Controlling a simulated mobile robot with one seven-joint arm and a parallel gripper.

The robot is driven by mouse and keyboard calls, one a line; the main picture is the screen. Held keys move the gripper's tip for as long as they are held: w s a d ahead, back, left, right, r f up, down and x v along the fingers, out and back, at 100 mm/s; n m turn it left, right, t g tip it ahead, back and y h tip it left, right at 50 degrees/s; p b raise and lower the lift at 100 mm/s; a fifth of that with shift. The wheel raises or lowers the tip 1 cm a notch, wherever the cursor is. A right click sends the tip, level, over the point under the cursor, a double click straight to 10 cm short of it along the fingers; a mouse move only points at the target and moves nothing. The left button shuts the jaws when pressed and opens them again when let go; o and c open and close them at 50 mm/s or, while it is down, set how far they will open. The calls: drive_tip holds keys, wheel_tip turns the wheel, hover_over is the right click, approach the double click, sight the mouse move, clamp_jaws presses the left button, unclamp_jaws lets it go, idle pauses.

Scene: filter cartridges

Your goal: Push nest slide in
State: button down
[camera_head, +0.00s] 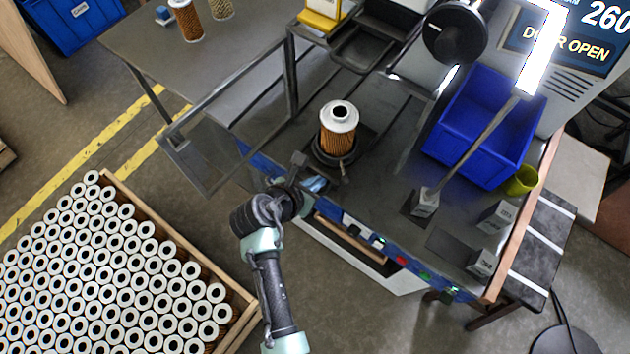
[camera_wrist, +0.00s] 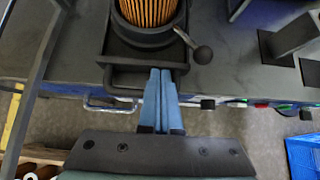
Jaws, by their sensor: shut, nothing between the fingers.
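An orange pleated filter cartridge (camera_head: 338,138) with a pale metal top stands upright in a dark round nest (camera_head: 335,157) on the bench. In the wrist view the lower part of the cartridge (camera_wrist: 150,10) sits in the nest ring (camera_wrist: 146,38). The nest is on a dark slide plate (camera_wrist: 118,48) with a bar-like front edge or handle (camera_wrist: 120,68). My gripper (camera_head: 316,184) is at the front of the slide. Its blue fingers (camera_wrist: 160,75) are shut together and empty, with their tips at the front bar; whether they touch it I cannot tell.
A ball-knob lever (camera_wrist: 203,55) sticks out right of the nest. A grey open door frame (camera_head: 205,155) stands left. A blue bin (camera_head: 480,125) is at the right. A crate of cartridges (camera_head: 110,270) is at lower left. The screen (camera_head: 570,35) reads "DOOR OPEN".

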sight(361, 133)
drive_tip(key=w+d+b, duration=0.1)
drive_tip(key=w+d, duration=0.2)
drive_tip(key=w, duration=0.2)
drive_tip(key=w+d+b, duration=0.1)
drive_tip(key=w+d, duration=0.3)
drive_tip(key=w, duration=0.1)
drive_tip(key=w+d+b, duration=0.1)
drive_tip(key=w+d, duration=0.3)
drive_tip(key=shift+w, duration=0.4)
drive_tip(key=shift+r, duration=0.15)
